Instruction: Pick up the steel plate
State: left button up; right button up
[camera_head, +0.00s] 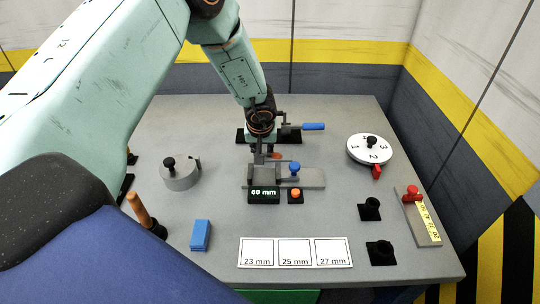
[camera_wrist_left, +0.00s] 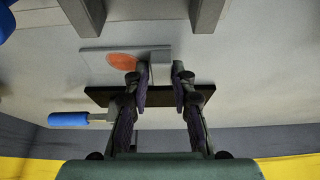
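My left gripper (camera_head: 265,152) reaches down over the back middle of the table. In the left wrist view its two fingers (camera_wrist_left: 162,68) stand apart, with a pale grey block (camera_wrist_left: 160,74) showing between them. I cannot tell whether they touch it. A flat grey plate with an orange disc (camera_wrist_left: 122,61) lies beside the fingertips; it may be the steel plate. In the head view only the orange disc (camera_head: 277,156) shows clearly next to the gripper. A black-based clamp with a blue handle (camera_head: 313,126) stands just behind. My right gripper is not in view.
A "60 mm" gauge (camera_head: 263,196) with a grey bed (camera_head: 314,178) stands in front of the gripper. A grey cylinder (camera_head: 180,176) is left, a white numbered dial (camera_head: 369,149) right. Marked white squares (camera_head: 295,252) lie at the front.

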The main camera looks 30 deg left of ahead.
pick_arm(q)
jog(key=shift+s+r, duration=0.15)
jog(key=shift+s, duration=0.1)
grip_shut()
jog(key=shift+w, duration=0.1)
jog(key=shift+w, duration=0.2)
jog(key=shift+s, duration=0.1)
jog(key=shift+r, duration=0.25)
notch_tip(320, 180, up, 9)
jog(key=p, duration=0.3)
jog(key=shift+s, duration=0.15)
